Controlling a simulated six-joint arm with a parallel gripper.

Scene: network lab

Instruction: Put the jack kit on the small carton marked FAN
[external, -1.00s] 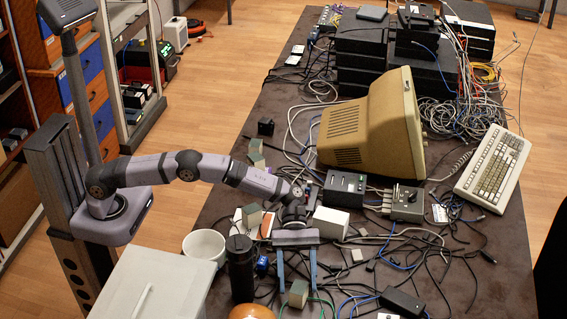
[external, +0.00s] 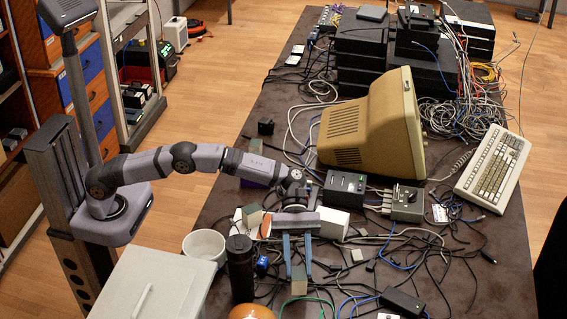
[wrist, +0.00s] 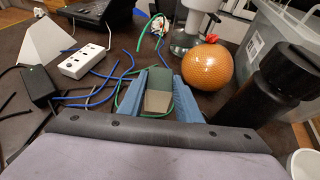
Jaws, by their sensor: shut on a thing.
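My gripper (external: 298,272) is shut on a small box with a grey-green top and a beige side (external: 299,283), which I take to be the jack kit. In the wrist view the box (wrist: 158,101) sits between the two blue fingers (wrist: 159,92). Its lower part is hard to see, and I cannot tell how far it is above the table. A white box (external: 331,223) stands just behind and right of my gripper. I cannot read a FAN mark on any box.
A dark flask (external: 240,268), a white bowl (external: 204,246) and an orange ball-like object (external: 250,312) stand left of the gripper. Loose cables cover the table at right. A white power strip (wrist: 84,61) and black adapter (wrist: 40,87) lie ahead in the wrist view.

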